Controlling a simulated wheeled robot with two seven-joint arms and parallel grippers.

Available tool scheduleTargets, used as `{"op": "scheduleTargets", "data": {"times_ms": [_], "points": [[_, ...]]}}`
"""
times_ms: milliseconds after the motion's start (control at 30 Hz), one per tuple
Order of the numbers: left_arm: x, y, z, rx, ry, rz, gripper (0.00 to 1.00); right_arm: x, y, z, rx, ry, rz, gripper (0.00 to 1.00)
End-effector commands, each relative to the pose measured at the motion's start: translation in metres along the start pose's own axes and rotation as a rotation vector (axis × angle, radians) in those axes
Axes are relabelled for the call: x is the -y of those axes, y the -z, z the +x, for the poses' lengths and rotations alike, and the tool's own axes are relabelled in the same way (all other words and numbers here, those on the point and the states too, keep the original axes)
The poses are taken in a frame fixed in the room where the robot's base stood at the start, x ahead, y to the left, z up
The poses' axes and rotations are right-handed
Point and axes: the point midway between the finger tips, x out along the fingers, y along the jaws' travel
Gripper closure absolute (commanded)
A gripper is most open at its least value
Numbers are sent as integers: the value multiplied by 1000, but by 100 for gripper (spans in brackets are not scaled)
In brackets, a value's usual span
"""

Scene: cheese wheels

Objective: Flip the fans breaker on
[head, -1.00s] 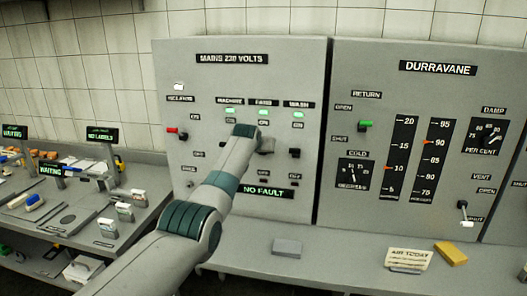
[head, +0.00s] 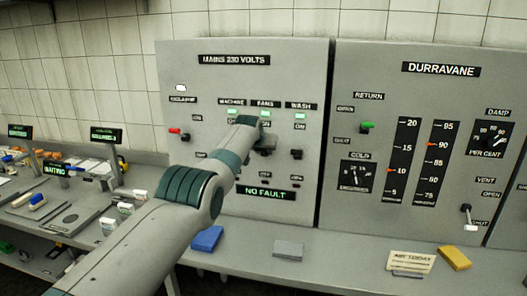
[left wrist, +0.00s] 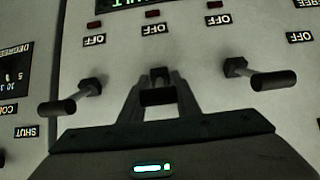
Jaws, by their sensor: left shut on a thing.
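The grey mains panel (head: 230,80) carries the FANS label (head: 265,104), with a green lamp (head: 265,115) below it. My left gripper (head: 264,148) is at the fans breaker, and my arm hides much of that breaker in the head view. In the left wrist view, which sees the panel upside down, my left gripper (left wrist: 158,88) is shut on the dark fans breaker handle (left wrist: 157,97). A red indicator (left wrist: 152,13) and an OFF label (left wrist: 152,29) show above it in that picture. My right gripper is not in view.
The wash breaker (head: 296,154) stands close right of my gripper; the machine breaker (left wrist: 272,80) shows on the other side in the wrist view. Green lamps show for MACHINE and WASH. A blue block (head: 207,239) and grey block (head: 288,249) lie on the ledge below.

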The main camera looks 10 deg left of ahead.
Motion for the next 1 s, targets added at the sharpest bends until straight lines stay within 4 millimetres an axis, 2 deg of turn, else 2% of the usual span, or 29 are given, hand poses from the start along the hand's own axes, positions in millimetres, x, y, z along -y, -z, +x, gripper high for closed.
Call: {"op": "scheduleTargets", "data": {"times_ms": [267, 300, 333, 367, 1000], "points": [[0, 0, 0, 0, -1, 0, 100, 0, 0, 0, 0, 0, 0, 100], [0, 0, 0, 0, -1, 0, 61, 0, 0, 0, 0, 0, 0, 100], [0, 0, 0, 0, -1, 0, 54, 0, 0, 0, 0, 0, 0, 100], [0, 0, 0, 0, -1, 0, 52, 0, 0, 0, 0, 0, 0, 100], [0, 1, -3, -1, 0, 0, 52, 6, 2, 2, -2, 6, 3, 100]]}}
